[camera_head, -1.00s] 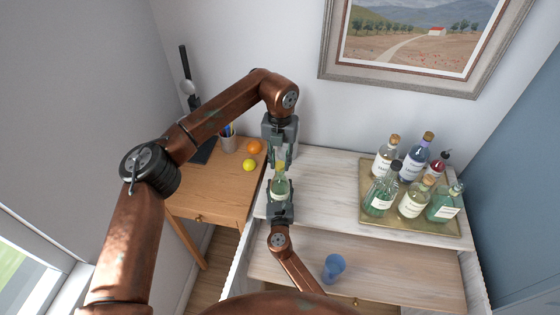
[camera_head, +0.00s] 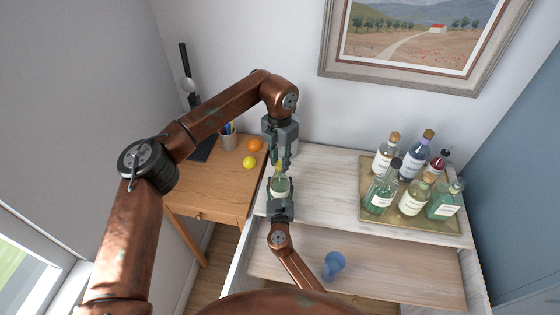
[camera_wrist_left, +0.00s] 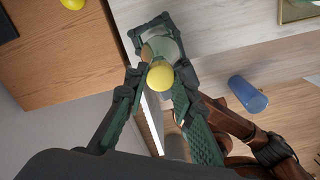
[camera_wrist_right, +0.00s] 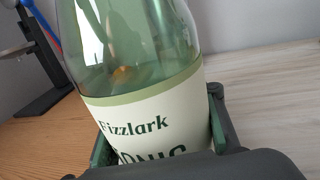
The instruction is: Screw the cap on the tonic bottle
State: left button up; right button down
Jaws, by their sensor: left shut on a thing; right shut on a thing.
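The tonic bottle (camera_head: 280,187) is green glass with a cream label and stands upright over the left end of the pale cabinet. The label reads "Fizzlark" in the right wrist view (camera_wrist_right: 150,125). My right gripper (camera_head: 281,207) is shut around its lower body from the front. The yellow cap (camera_wrist_left: 160,75) is between the fingertips of my left gripper (camera_wrist_left: 155,80), which comes straight down from above in the head view (camera_head: 279,160). The cap is directly over the bottle's mouth. I cannot tell whether it touches or sits on the thread.
A gold tray (camera_head: 371,215) with several bottles stands on the cabinet at right. A blue cup (camera_head: 333,265) is in the open drawer (camera_head: 400,268). An orange (camera_head: 254,145), a yellow fruit (camera_head: 249,162) and a pen pot (camera_head: 228,141) are on the wooden desk. The cabinet top between bottle and tray is clear.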

pick_arm(q)
jog(key=m, duration=0.3)
jog(key=shift+m, duration=0.4)
jog(key=m, duration=0.4)
jog(key=shift+w, duration=0.1)
jog(key=m, duration=0.3)
jog(key=shift+m, duration=0.4)
jog(key=m, duration=0.3)
jog(key=shift+m, duration=0.3)
jog(key=m, duration=0.3)
jog(key=shift+w+m, duration=0.1)
jog(key=shift+m, duration=0.3)
jog(key=m, duration=0.3)
jog(key=shift+m, duration=0.4)
jog(key=m, duration=0.6)
jog(key=shift+d+m, duration=0.1)
jog(key=shift+m, duration=0.3)
jog(key=o, duration=0.8)
jog(key=shift+o, duration=0.2)
